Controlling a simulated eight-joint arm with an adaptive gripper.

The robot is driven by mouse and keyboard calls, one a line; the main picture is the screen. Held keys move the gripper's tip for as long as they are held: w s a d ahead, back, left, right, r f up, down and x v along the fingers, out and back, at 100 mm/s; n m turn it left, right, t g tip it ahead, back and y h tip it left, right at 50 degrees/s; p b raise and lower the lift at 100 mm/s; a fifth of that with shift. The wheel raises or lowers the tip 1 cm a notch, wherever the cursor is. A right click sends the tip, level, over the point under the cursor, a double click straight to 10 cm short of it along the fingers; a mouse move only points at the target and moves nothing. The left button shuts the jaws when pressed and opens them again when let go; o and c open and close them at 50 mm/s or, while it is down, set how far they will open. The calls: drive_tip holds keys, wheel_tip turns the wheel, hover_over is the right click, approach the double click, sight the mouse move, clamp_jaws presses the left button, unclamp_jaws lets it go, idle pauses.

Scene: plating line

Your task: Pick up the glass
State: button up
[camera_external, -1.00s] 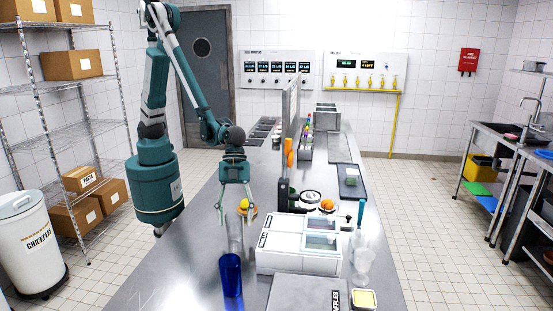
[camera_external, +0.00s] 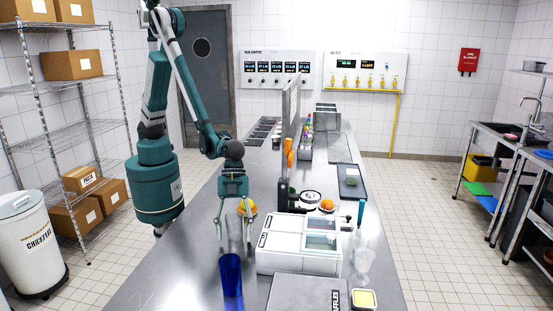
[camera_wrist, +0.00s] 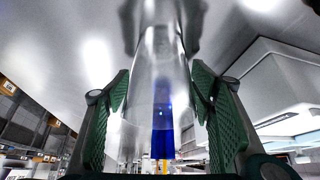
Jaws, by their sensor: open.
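A tall clear glass (camera_wrist: 146,100) fills the middle of the wrist view, upright between the two green finger pads. In the external view the clear glass (camera_external: 235,238) is faint against the steel counter. My gripper (camera_external: 233,236) points down at it with its fingers open, one on each side. Small gaps seem to show between the pads and the glass, so I see no firm contact. A blue glass (camera_external: 231,277) stands nearer the external camera; its blue (camera_wrist: 163,130) shows through the clear glass in the wrist view.
A bowl with orange and yellow items (camera_external: 247,208) sits just behind my gripper. A white box-like machine (camera_external: 285,258) stands to the right, with a grey case (camera_external: 305,295) in front of it. The counter (camera_external: 170,275) is bare at the left.

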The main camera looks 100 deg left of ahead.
idle(0.5)
drive_tip(key=c, duration=1.1)
drive_tip(key=shift+r, duration=5)
